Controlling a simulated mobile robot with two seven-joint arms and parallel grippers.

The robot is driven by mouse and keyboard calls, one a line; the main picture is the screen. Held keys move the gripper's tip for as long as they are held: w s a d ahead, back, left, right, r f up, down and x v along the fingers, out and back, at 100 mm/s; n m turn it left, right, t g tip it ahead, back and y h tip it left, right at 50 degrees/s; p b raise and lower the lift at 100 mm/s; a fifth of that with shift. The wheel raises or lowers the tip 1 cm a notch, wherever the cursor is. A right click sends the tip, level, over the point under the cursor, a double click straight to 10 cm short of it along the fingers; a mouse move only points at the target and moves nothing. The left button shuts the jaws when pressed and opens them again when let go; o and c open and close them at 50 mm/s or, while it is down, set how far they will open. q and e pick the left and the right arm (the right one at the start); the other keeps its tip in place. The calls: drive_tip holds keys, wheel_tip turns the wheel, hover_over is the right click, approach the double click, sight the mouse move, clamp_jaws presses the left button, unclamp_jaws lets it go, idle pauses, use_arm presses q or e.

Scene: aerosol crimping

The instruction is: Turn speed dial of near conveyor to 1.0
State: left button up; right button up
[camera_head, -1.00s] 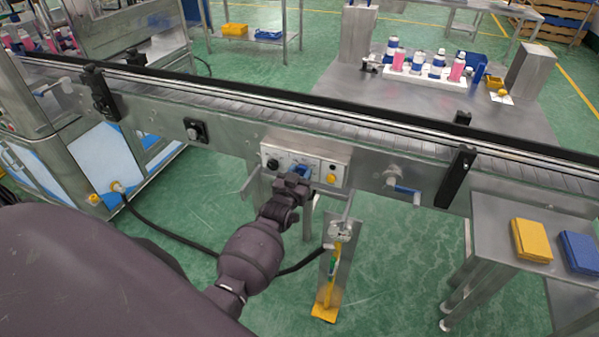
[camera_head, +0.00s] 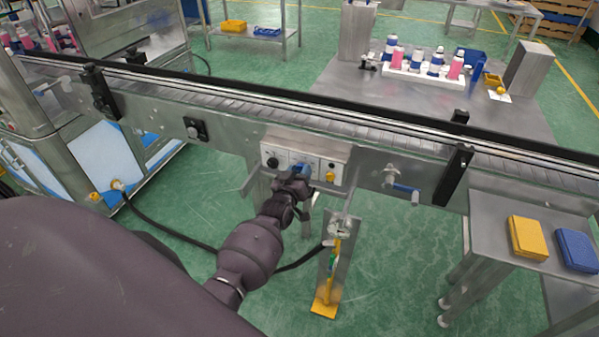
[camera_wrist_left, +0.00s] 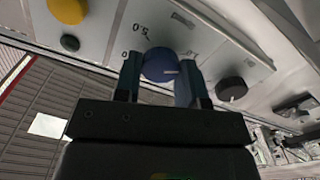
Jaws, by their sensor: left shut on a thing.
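In the head view the dial (camera_head: 301,168) is partly covered by my left gripper (camera_head: 297,179), on the front of the near conveyor (camera_head: 225,156). My left gripper's fingers (camera_wrist_left: 160,78) are on both sides of the dial and shut on it. My right gripper is not in view.
The control box (camera_head: 341,152) also carries a black knob (camera_head: 272,163) and a yellow button (camera_head: 331,177). A blue-handled valve (camera_head: 404,188) sits to the right. A stand with a yellow foot (camera_head: 325,310) is below. A side table (camera_head: 490,215) holds yellow and blue blocks.

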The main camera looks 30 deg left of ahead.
use_arm(q)
drive_tip(key=o, duration=0.9)
drive_tip(key=v, duration=1.1)
